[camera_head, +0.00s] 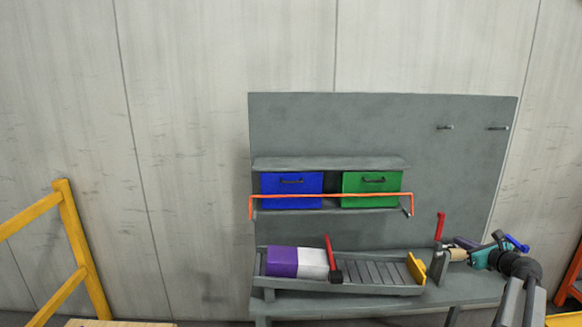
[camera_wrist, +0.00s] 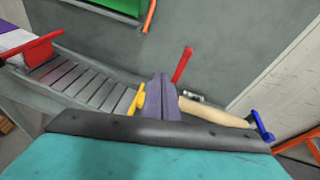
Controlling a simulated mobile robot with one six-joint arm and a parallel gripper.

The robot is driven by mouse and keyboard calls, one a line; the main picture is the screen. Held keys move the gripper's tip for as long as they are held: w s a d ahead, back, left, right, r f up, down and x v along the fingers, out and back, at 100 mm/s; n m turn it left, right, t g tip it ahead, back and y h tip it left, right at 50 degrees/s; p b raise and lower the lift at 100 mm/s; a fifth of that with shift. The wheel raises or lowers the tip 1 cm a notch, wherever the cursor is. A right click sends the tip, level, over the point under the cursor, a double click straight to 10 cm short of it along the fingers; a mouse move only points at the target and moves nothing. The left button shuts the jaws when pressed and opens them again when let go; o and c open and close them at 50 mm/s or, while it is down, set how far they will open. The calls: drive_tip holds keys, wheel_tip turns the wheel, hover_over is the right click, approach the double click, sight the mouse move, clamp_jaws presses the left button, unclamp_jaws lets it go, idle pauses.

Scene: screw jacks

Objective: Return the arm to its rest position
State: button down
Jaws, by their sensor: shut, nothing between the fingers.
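My gripper (camera_head: 463,243) is at the right end of the workbench, with the teal wrist to its right. In the wrist view its purple fingers (camera_wrist: 161,92) are together with nothing between them. Beside the fingers is a beige cylinder (camera_wrist: 213,113), which also shows in the head view (camera_head: 457,254). A blue crank (camera_wrist: 262,127) is at its right end; it also shows in the head view (camera_head: 516,243). A red lever (camera_head: 440,226) stands upright just left of the gripper. My gripper hides part of this mechanism, and I cannot tell whether they touch.
A slatted conveyor (camera_head: 372,274) carries a purple-and-white block (camera_head: 296,262) beside a red lever (camera_head: 331,254); a yellow plate (camera_head: 416,268) is at its right end. Above, an orange bar (camera_head: 330,195) crosses blue (camera_head: 291,183) and green (camera_head: 371,182) bins. A yellow railing (camera_head: 83,251) stands left.

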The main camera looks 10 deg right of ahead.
drive_tip(key=a+f+n+g+y, duration=0.6)
drive_tip(key=a+f+n, duration=0.6)
drive_tip(key=a+f, duration=1.7)
drive_tip(key=s+a+f+n+g+h+b, duration=0.15)
drive_tip(key=s+a+f+n+g, duration=0.95)
drive_tip(key=s+a+f, duration=1.1)
drive_tip(key=s+a+f+n+g+h, duration=0.1)
drive_tip(key=s+a+f+n+h, duration=0.1)
drive_tip(key=s+n, duration=0.4)
drive_tip(key=s+a+f+n+g+h+b, duration=0.1)
drive_tip(key=s+n, duration=0.4)
drive_tip(key=s, duration=0.7)
drive_tip(key=shift+s+a+f+n+g+h, duration=0.15)
drive_tip(key=shift+a+f+n+g+h, duration=0.25)
drive_tip(key=shift+a+f+g+h, duration=0.25)
drive_tip(key=shift+r, duration=0.15)
